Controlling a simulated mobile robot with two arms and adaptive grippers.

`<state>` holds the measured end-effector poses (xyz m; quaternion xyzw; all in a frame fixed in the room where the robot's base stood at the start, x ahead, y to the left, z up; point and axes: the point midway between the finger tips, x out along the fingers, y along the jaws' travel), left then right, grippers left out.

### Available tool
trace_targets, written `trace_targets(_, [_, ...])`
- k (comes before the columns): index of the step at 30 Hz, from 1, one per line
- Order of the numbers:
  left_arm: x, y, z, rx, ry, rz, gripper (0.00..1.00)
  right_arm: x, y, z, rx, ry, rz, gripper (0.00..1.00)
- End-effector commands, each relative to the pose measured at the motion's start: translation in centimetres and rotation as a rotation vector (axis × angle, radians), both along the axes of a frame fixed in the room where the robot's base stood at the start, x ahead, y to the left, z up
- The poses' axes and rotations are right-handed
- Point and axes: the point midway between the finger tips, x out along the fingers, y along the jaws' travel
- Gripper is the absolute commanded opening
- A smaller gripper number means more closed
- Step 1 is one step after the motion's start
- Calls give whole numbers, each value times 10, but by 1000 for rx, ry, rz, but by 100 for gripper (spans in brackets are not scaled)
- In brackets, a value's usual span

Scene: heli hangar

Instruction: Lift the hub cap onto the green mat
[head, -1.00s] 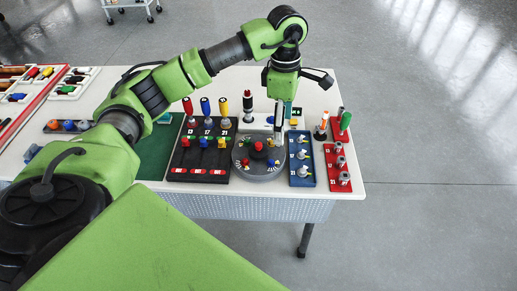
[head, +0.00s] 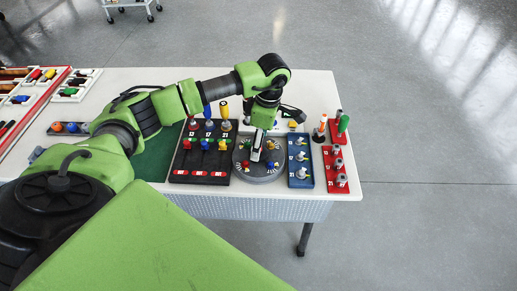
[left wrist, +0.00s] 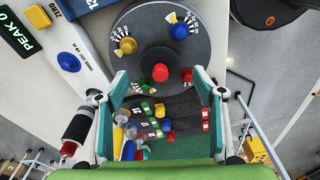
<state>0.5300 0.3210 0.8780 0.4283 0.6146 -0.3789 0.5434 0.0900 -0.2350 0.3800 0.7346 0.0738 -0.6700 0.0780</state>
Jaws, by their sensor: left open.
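The red hub cap (left wrist: 160,72) sits at the middle of the round grey disc (left wrist: 146,22) in the left wrist view. In the head view my gripper hides the cap, and the disc (head: 262,178) shows around it. My left gripper (head: 256,158) points down over the disc. In the left wrist view its open fingers (left wrist: 160,78) stand on either side of the cap, with nothing held. The dark green mat (head: 158,157) lies on the table to the left, partly hidden by my arm. My right gripper is not in view.
A black rack (head: 203,174) with colored knobs and tall handles stands left of the disc. A blue rack (head: 300,183) and a red rack (head: 336,188) stand to its right. Smaller yellow, blue and red knobs ring the cap. The visible part of the mat is bare.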

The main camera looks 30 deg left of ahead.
Motion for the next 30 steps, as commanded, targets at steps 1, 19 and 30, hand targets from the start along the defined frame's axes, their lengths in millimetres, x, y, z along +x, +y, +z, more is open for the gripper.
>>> trace_targets(1, [-3,1,-5,-1,5,2,62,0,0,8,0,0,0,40])
trace_targets(19, [-1,2,-26,-1,0,0,21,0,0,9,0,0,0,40])
trace_targets(30, [-1,3,-24,-1,-2,1,21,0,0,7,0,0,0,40])
